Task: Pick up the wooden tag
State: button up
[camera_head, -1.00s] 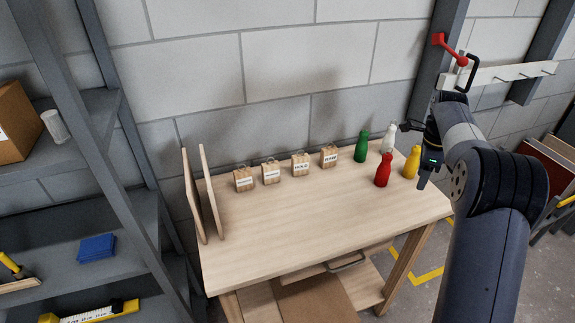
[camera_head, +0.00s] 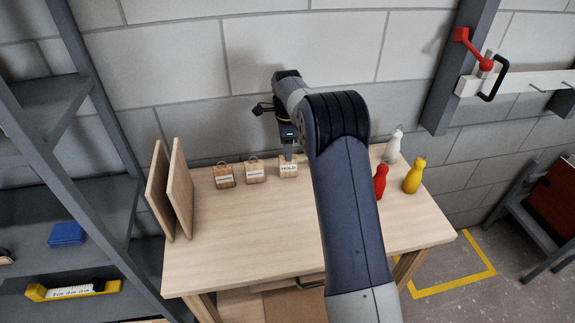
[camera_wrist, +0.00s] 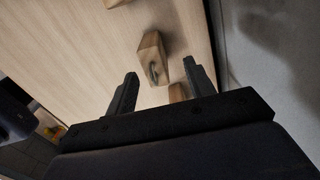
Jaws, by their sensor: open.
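Several small wooden tags with white labels and wire loops stand in a row at the back of the table. A left tag (camera_head: 224,176), a middle tag (camera_head: 254,172) and one labelled HOLD (camera_head: 288,169) show in the head view; my arm hides the place to their right. My gripper (camera_head: 288,152) is just above the HOLD tag. In the wrist view my gripper (camera_wrist: 160,72) is open, and a tag with its loop (camera_wrist: 152,57) lies ahead between the fingers, apparently untouched. Another tag (camera_wrist: 178,92) is partly hidden near the right finger.
The table (camera_head: 240,240) is clear in front. Two upright boards (camera_head: 180,190) stand at its left end. Red (camera_head: 380,183), yellow (camera_head: 413,176) and white (camera_head: 394,146) bottles stand right of my arm. A block wall is close behind; a grey shelf (camera_head: 95,100) is at left.

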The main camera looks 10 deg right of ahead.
jog(key=shift+s+f+p, duration=0.2)
jog(key=shift+f+p, duration=0.25)
jog(key=shift+f, duration=0.9)
jog(key=shift+s+f+p, duration=0.2)
jog(key=shift+f+p, duration=0.2)
jog(key=shift+f, duration=0.95)
jog(key=shift+c, duration=0.3)
jog(key=c, duration=1)
